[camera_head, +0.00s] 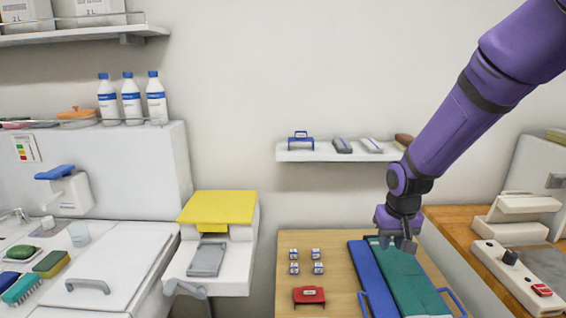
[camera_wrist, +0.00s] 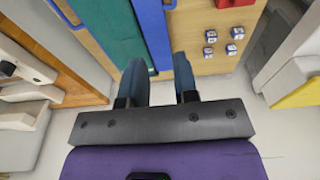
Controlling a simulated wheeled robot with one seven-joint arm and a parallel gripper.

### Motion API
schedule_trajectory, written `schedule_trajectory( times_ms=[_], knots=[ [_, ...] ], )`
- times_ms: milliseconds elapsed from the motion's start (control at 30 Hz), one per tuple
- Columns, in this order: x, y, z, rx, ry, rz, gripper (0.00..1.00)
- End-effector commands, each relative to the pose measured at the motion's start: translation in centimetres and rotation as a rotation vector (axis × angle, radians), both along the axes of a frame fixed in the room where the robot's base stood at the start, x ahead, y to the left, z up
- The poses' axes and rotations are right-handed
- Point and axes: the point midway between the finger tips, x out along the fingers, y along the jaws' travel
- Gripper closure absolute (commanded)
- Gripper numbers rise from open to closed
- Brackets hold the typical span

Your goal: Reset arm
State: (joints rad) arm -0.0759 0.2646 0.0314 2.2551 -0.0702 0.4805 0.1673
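My purple arm reaches in from the upper right in the head view, and my gripper (camera_head: 400,243) hangs above the wooden table, over the green and blue folded pieces. In the wrist view my gripper (camera_wrist: 158,80) shows two dark blue fingers spread apart with nothing between them. The green piece (camera_head: 408,285) and the blue piece (camera_head: 372,280) lie side by side on the table. In the wrist view the green piece (camera_wrist: 115,30) and the blue piece (camera_wrist: 154,35) lie beyond the fingertips.
Several small white-and-blue blocks (camera_head: 294,268) and a red handled item (camera_head: 309,296) lie on the table's left. A wall shelf (camera_head: 310,153) hangs behind. A yellow-topped machine (camera_head: 218,207) stands left, and a white device (camera_head: 515,262) stands right. Open air surrounds my gripper.

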Motion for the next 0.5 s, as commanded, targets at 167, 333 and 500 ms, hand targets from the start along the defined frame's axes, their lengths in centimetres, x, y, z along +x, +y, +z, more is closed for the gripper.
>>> schedule_trajectory(
  times_ms=[167, 333, 500],
  knots=[
    [-2.8, -1.0, 5.7, -0.001, -0.055, -0.003, 0.72],
    [-6.0, -1.8, 10.2, 0.000, -0.101, -0.005, 0.72],
    [-9.7, -2.5, 13.9, 0.001, -0.145, -0.006, 0.72]
  ],
)
